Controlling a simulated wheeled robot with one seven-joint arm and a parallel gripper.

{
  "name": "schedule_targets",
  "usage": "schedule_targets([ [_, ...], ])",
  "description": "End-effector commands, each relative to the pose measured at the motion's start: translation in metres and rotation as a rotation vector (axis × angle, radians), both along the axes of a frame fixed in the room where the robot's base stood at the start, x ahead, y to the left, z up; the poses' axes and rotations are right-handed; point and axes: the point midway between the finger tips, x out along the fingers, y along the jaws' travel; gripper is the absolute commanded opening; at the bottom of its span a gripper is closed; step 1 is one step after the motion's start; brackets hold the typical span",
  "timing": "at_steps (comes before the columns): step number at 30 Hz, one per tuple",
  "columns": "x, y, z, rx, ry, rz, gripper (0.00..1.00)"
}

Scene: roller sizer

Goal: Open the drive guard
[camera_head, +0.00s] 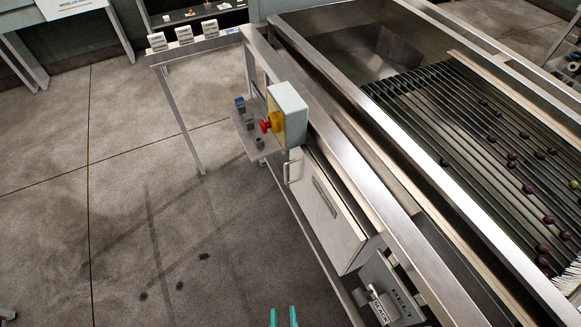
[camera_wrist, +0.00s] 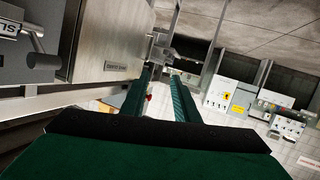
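The drive guard (camera_head: 322,206) is a pale metal panel with a dark slot-like label, low on the near side of the sizer frame. It looks closed against the frame. Its handle (camera_head: 290,170) is a light bar at the upper left edge of the panel. In the wrist view the guard (camera_wrist: 108,38) fills the upper left, with a small label plate. My gripper (camera_head: 284,310) is at the bottom edge of the head view, in front of and below the guard, away from the handle. In the wrist view its two green fingers (camera_wrist: 162,76) are apart with nothing between them.
A control box (camera_head: 287,115) with a red and yellow switch juts out above the handle. A plate marked SLACK (camera_head: 380,299) with a lever stands right of the guard. The roller bed (camera_head: 440,120) carries several dark fruits. The floor (camera_head: 150,200) left of the guard is clear.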

Motion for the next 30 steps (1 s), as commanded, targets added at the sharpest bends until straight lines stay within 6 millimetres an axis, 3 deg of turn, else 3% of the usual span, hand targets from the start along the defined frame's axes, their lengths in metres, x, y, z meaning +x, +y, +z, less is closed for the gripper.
schedule_targets([
  [9, 0.067, 0.027, -0.118, -0.68, 0.134, 0.274, 0.28],
  [16, 0.136, 0.03, -0.175, -1.243, 0.223, 0.435, 0.28],
  [19, 0.171, 0.029, -0.187, -1.491, 0.263, 0.482, 0.28],
  [23, 0.22, 0.029, -0.186, -1.811, 0.325, 0.516, 0.28],
  [26, 0.258, 0.03, -0.175, -2.054, 0.386, 0.516, 0.28],
  [30, 0.308, 0.035, -0.143, -2.367, 0.498, 0.479, 0.28],
])
